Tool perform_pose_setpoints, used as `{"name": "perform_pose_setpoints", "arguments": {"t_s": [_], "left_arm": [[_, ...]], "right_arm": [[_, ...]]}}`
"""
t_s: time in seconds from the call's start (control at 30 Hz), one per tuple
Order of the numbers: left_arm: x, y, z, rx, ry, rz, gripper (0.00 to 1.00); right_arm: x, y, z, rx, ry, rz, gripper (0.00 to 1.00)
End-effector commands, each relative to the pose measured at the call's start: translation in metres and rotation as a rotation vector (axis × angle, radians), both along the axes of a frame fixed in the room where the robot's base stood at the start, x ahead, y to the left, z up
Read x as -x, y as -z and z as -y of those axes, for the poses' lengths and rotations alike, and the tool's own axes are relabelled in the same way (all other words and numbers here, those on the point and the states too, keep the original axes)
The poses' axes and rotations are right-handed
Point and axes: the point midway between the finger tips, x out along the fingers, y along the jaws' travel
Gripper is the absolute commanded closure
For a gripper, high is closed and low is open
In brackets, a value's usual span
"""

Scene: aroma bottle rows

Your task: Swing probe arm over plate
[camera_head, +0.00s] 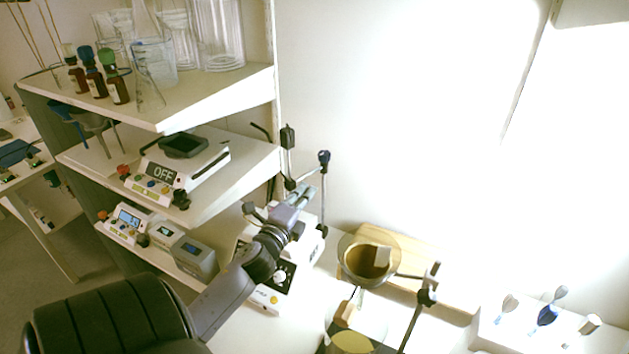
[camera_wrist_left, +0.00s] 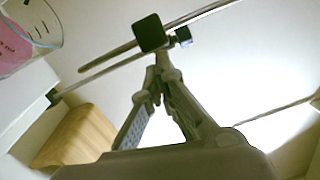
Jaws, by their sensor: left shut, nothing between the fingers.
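My left gripper (camera_head: 306,192) is shut and empty, above the white plate device (camera_head: 265,298) on the bench. My arm and gripper hide much of the device's top. Two thin uprights with dark ends, a left one (camera_head: 288,138) and a right one (camera_head: 323,158), rise behind and beside the gripper. They look like parts of the probe stand; how they join is hidden. In the left wrist view the closed fingertips (camera_wrist_left: 162,72) are close to a black block (camera_wrist_left: 150,32) on a thin rod (camera_wrist_left: 205,12). I cannot tell if they touch. My right gripper is not in view.
A funnel (camera_head: 368,258) on a stand (camera_head: 427,297) and a wooden block (camera_head: 450,290) stand to the right. Shelves (camera_head: 225,85) with bottles, glassware and another device marked OFF (camera_head: 163,173) rise on the left. A pink-filled beaker (camera_wrist_left: 22,38) shows in the wrist view.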

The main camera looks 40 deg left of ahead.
Motion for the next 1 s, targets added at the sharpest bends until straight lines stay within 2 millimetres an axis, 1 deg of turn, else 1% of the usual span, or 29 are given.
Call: {"name": "perform_pose_setpoints", "arguments": {"t_s": [0.03,0.27,0.4,0.5,1.0], "left_arm": [[0.002,0.0,-0.005,0.0,-0.002,0.0,1.0],[0.005,0.001,-0.022,-0.002,0.001,0.0,1.0],[0.007,0.001,-0.033,-0.008,0.186,-0.007,1.0],[0.007,0.001,-0.038,-0.003,0.278,-0.002,1.0],[0.002,0.0,-0.071,0.0,0.268,0.002,1.0]], "right_arm": [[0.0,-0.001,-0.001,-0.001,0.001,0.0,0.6],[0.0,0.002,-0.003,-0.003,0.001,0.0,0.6],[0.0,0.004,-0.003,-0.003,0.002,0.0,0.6],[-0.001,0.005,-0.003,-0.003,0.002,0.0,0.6],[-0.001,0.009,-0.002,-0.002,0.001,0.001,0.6]]}}
